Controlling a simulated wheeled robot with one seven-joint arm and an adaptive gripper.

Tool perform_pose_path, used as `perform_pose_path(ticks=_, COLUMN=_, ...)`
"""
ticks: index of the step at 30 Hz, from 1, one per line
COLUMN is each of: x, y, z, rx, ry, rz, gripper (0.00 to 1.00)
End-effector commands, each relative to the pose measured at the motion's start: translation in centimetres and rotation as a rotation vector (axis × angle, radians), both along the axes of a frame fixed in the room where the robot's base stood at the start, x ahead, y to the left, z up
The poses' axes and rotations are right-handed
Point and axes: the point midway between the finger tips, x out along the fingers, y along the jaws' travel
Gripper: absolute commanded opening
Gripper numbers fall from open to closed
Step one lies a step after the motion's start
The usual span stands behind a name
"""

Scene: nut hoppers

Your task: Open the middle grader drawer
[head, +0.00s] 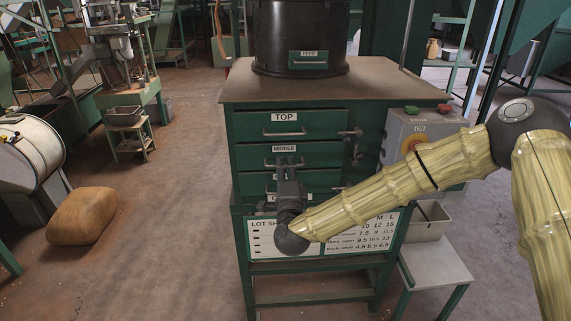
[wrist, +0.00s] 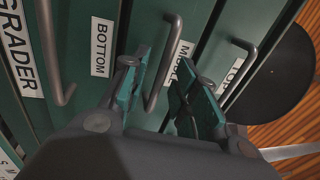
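The green grader cabinet has stacked drawers, and the middle drawer (head: 328,158) carries a "MIDDLE" label; its front looks closed. In the wrist view its grey bar handle (wrist: 164,66) runs between the two teal finger pads of my gripper (wrist: 162,92). The fingers stand apart, one on each side of the bar, with gaps showing. In the head view my gripper (head: 288,164) is in front of the middle drawer and hides most of its handle. The top drawer (head: 330,122) above looks closed. The bottom drawer shows its label (wrist: 101,46) and handle (wrist: 59,68) in the wrist view.
A black hopper (head: 300,35) marked "FEED" stands on the cabinet top. Latches (head: 350,134) sit at the drawers' right side. A grey control box (head: 418,137) with buttons is on the right. A lot sheet (head: 353,236) is below.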

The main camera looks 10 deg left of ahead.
Motion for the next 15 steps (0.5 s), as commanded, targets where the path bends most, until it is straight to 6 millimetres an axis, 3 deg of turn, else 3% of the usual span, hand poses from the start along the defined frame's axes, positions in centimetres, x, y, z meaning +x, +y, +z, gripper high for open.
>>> perform_pose_path(ticks=6, x=1.29, y=0.38, z=0.29, rx=-0.001, ry=0.0, rz=0.0, gripper=0.29)
perform_pose_path(ticks=15, x=1.39, y=0.42, z=0.27, rx=-0.001, ry=0.0, rz=0.0, gripper=0.29)
